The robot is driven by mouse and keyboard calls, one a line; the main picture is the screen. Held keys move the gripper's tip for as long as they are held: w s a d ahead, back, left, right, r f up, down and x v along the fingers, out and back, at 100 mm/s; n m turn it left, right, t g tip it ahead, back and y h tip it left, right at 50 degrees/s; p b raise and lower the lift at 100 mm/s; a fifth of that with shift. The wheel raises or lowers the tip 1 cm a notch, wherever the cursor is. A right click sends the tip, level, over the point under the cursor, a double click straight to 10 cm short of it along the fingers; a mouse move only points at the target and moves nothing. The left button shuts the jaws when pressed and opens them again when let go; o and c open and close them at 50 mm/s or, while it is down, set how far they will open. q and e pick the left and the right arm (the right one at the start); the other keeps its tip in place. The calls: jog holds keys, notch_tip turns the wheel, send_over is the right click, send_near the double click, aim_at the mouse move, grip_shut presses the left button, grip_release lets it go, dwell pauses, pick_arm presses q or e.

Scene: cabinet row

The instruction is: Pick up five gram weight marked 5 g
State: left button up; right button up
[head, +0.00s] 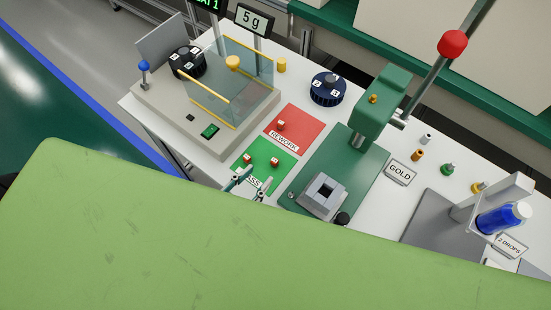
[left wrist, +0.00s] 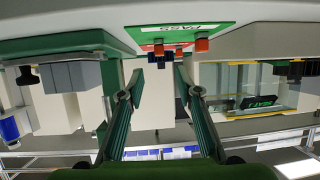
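A gold round piece (head: 233,62) shows inside the balance's glass shield. My left gripper (head: 250,188) is over the front edge of the green PASS mat (head: 282,164), well in front of the gold cylinder. In the left wrist view its fingers (left wrist: 161,80) are apart with nothing between them. My right gripper is not in view.
The balance (head: 210,138) with glass panels (head: 250,72) stands at left. A dark numbered dial (head: 327,90) and green press (head: 382,100) stand to the right. A large green surface hides the foreground.

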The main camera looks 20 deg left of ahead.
aim_at(273, 161)
pick_arm(q)
jog(key=x, duration=0.4)
jog(key=shift+w+f, duration=0.1)
jog(key=shift+w, duration=0.1)
jog(key=shift+w+d+f, duration=0.15)
jog(key=shift+w, duration=0.1)
jog(key=shift+w+d+f, duration=0.1)
jog(key=shift+w+f, duration=0.05)
jog(key=shift+w, duration=0.15)
jog(key=p+x, duration=0.1)
jog(key=x, duration=0.3)
jog(key=shift+w+f, duration=0.25)
jog(key=shift+f, duration=0.1)
grip_shut()
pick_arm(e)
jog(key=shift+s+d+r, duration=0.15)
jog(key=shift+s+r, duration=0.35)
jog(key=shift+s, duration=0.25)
